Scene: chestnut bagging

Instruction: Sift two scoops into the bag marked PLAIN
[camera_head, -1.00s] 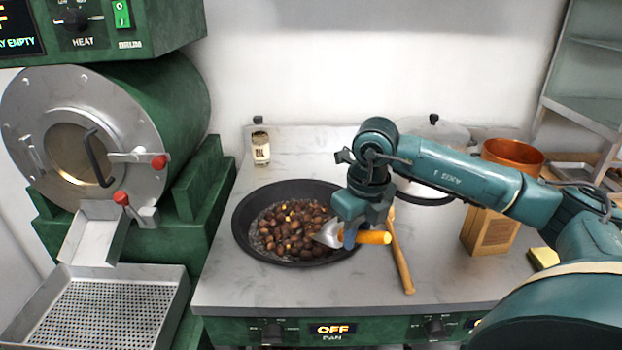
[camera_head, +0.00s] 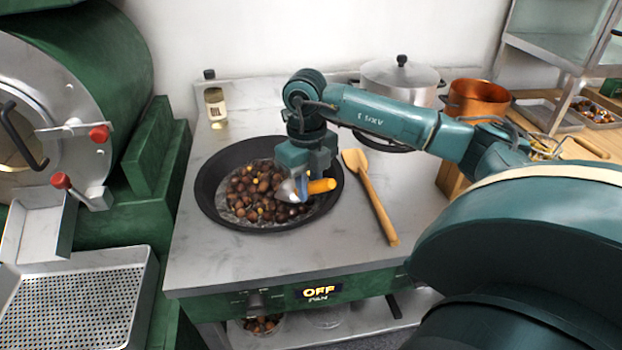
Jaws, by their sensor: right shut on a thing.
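My right gripper (camera_head: 305,184) is shut on the scoop, which has an orange handle (camera_head: 323,186) and a metal head (camera_head: 287,191). The gripper is over the right part of the round black pan (camera_head: 207,202). The scoop's head is at the chestnuts (camera_head: 258,198) in the pan, its front edge among or against them; how deep it sits is unclear. The handle points right, inside the pan's right rim. No bag marked PLAIN shows, and my left gripper is out of view.
A wooden spatula (camera_head: 374,205) lies right of the pan. Behind are a seasoning jar (camera_head: 216,107), a lidded pot (camera_head: 399,80) and a copper pot (camera_head: 476,98). The green roaster (camera_head: 95,70) and perforated tray (camera_head: 72,305) stand left. The counter's front left is clear.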

